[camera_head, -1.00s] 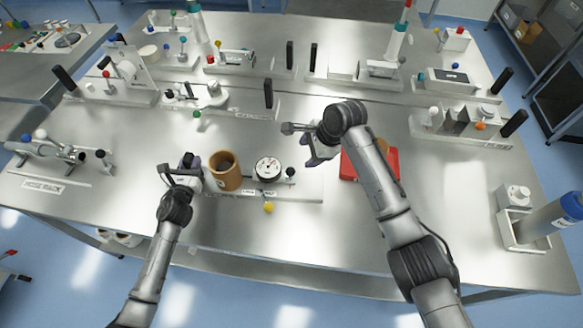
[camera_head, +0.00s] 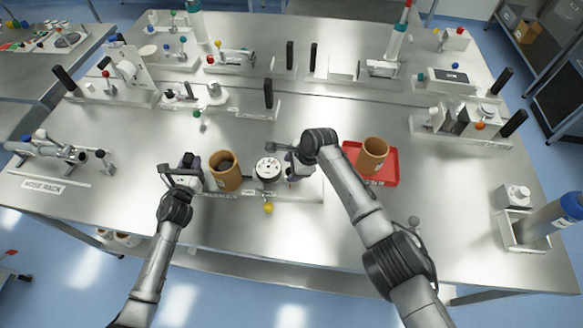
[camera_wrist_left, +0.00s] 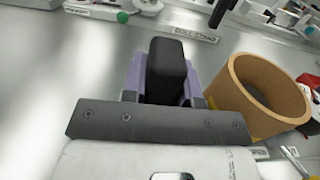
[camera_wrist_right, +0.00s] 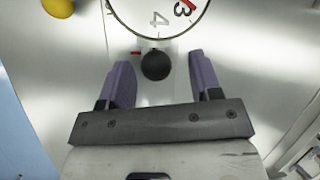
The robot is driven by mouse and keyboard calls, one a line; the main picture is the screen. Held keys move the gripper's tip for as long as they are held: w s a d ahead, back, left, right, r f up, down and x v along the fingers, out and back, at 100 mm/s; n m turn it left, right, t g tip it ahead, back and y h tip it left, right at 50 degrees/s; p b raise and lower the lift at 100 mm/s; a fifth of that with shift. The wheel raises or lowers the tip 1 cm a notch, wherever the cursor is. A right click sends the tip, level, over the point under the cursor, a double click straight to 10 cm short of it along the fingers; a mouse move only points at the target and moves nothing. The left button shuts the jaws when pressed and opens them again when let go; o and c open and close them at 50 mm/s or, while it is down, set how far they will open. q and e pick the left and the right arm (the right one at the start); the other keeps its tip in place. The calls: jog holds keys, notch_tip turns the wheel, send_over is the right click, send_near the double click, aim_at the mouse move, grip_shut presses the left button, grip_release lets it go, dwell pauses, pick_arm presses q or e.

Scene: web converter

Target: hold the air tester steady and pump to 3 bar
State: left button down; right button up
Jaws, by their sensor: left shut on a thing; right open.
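The air tester (camera_head: 312,190) is a low pale base at the table's front, carrying a brown cylinder (camera_head: 224,172) and a round white gauge (camera_head: 268,169). My left gripper (camera_head: 188,168) is shut on a black upright handle (camera_wrist_left: 168,70) at the base's left end, beside the cylinder. My right gripper (camera_head: 292,172) is open just right of the gauge. In the right wrist view a round black knob (camera_wrist_right: 155,66) lies between and slightly beyond its purple fingertips, apart from both.
A yellow ball (camera_head: 268,208) sits at the base's front edge. A red tray (camera_head: 350,150) with another brown cylinder (camera_head: 373,155) stands to the right, near my right arm. Other stations line the back. The hose rack (camera_head: 50,187) is at the left.

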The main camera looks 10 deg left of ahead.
jog(key=shift+a+f, duration=0.15)
jog(key=shift+f, duration=0.3)
grip_shut()
dwell(0.4)
